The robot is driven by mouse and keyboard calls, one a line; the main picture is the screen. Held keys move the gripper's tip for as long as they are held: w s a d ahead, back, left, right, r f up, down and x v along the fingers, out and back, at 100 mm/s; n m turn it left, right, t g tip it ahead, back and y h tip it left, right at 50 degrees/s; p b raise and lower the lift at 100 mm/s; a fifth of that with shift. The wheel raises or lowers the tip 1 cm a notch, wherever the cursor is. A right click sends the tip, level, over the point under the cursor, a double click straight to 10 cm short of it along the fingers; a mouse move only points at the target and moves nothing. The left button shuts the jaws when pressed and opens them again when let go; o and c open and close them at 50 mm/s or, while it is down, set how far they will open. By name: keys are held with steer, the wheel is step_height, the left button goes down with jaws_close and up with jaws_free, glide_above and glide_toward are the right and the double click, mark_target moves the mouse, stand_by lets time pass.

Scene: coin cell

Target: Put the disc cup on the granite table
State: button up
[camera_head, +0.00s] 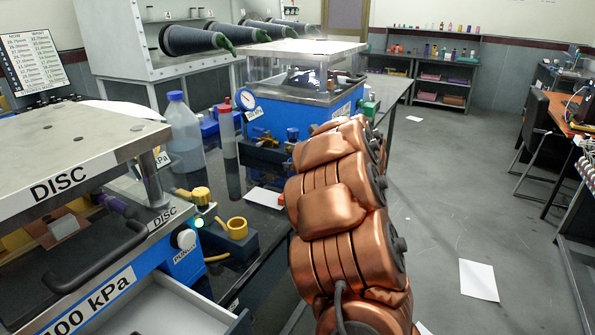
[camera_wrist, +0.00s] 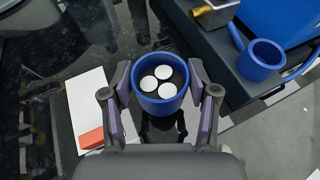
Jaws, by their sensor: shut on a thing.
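My gripper (camera_wrist: 158,92) is shut on a blue cup (camera_wrist: 160,105), with one finger on each side of it. The cup is upright and holds three white discs (camera_wrist: 162,73). In the wrist view it hangs over the dark, glossy granite table (camera_wrist: 62,45); I cannot tell the gap beneath it. The table (camera_head: 228,180) also shows in the head view between the two presses. My copper arm hides the gripper and held cup there.
A white card (camera_wrist: 90,100) with an orange-red patch lies left.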

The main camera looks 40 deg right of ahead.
steer(key=shift+w+d, duration=0.35)
steer(key=shift+d, duration=0.05)
steer(key=shift+f+p, duration=0.35)
steer(key=shift+f, duration=1.45)
steer(key=shift+s+f, duration=0.1)
steer(key=shift+f, duration=0.05)
steer(key=o, duration=1.1)
steer(key=shift+c, duration=0.2)
steer(key=shift+r, duration=0.25)
steer(key=shift+s, duration=0.25)
steer(key=b+v, duration=0.1)
steer(key=v, duration=1)
steer(key=shift+s+b, duration=0.2)
steer(key=shift+b, duration=0.15)
